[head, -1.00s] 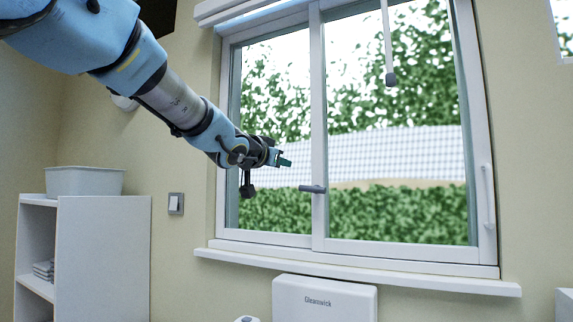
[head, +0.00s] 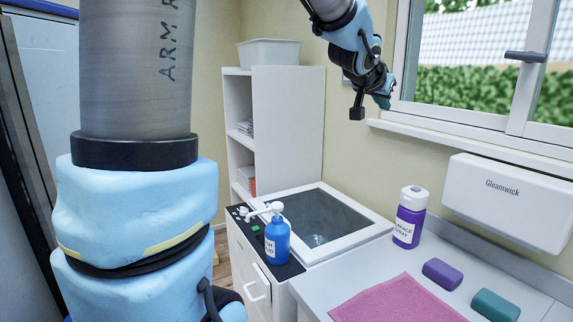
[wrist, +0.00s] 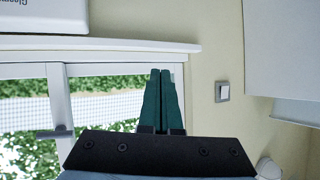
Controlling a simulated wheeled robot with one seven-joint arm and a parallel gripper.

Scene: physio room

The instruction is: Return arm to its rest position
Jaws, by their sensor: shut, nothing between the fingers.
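My gripper (head: 384,99) hangs from my blue and grey arm at the upper right of the head view, in front of the wall just left of the window. Its green fingers (wrist: 162,100) show in the wrist view, close together with nothing between them. The gripper is empty and well above the counter. The wrist view appears upside down, with the window sill above the panes.
Below stand a blue pump bottle (head: 277,240), a sink (head: 325,222), a purple spray bottle (head: 409,217), a pink towel (head: 398,302), a purple block (head: 442,273) and a green block (head: 495,305). A white shelf (head: 290,125) stands behind. The window (head: 480,80) is beside the gripper.

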